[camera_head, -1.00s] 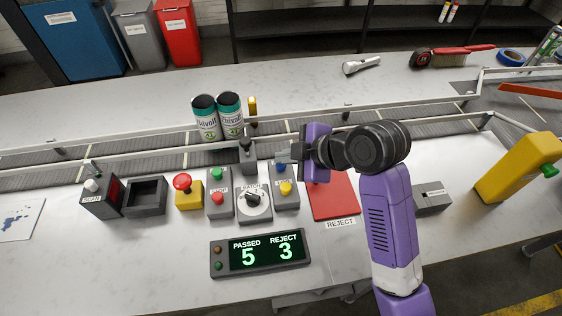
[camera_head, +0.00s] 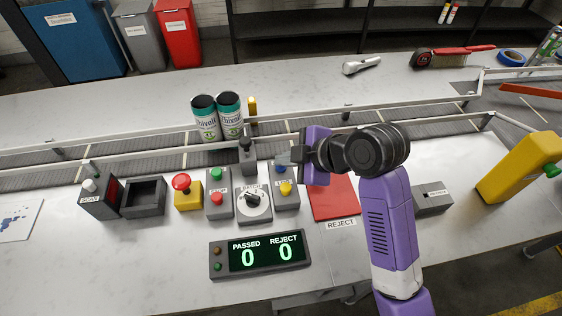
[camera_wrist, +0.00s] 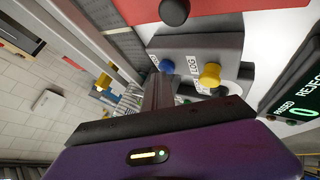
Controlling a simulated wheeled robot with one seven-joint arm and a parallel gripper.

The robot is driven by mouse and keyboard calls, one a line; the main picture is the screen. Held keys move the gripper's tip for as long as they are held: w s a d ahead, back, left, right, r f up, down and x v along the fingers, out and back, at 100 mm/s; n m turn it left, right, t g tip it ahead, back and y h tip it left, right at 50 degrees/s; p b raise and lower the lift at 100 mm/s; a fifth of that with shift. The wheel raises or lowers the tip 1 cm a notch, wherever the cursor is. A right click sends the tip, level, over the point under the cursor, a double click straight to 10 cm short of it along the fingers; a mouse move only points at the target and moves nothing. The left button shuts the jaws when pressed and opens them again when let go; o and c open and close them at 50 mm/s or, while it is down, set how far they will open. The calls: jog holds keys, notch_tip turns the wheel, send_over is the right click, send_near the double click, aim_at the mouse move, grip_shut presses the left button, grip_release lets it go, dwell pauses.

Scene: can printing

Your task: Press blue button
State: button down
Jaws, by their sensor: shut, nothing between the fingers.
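The blue button (camera_head: 281,168) is on a small grey box (camera_head: 286,201) that also bears a yellow button (camera_head: 286,188). In the wrist view, the blue button (camera_wrist: 167,66) shows just beyond my fingertips, beside the yellow button (camera_wrist: 209,75). My gripper (camera_head: 284,158) is shut and empty, with its tips right at the blue button's far side in the head view. I cannot tell whether the tips touch it. The display (camera_head: 260,254) reads PASSED 0 and REJECT 0.
Left of the box stand a rotary dial (camera_head: 252,199), a box with green and red buttons (camera_head: 218,200) and a red mushroom button (camera_head: 181,181). Two cans (camera_head: 218,117) stand on the conveyor behind. A red reject pad (camera_head: 334,198) lies to the right.

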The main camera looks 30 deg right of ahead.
aim_at(285, 168)
jog(key=shift+r, duration=0.1)
jog(key=shift+r+p, duration=1.15)
jog(key=shift+r, duration=0.05)
notch_tip(285, 168, up, 5)
jog(key=p, duration=0.4)
dwell(0.6)
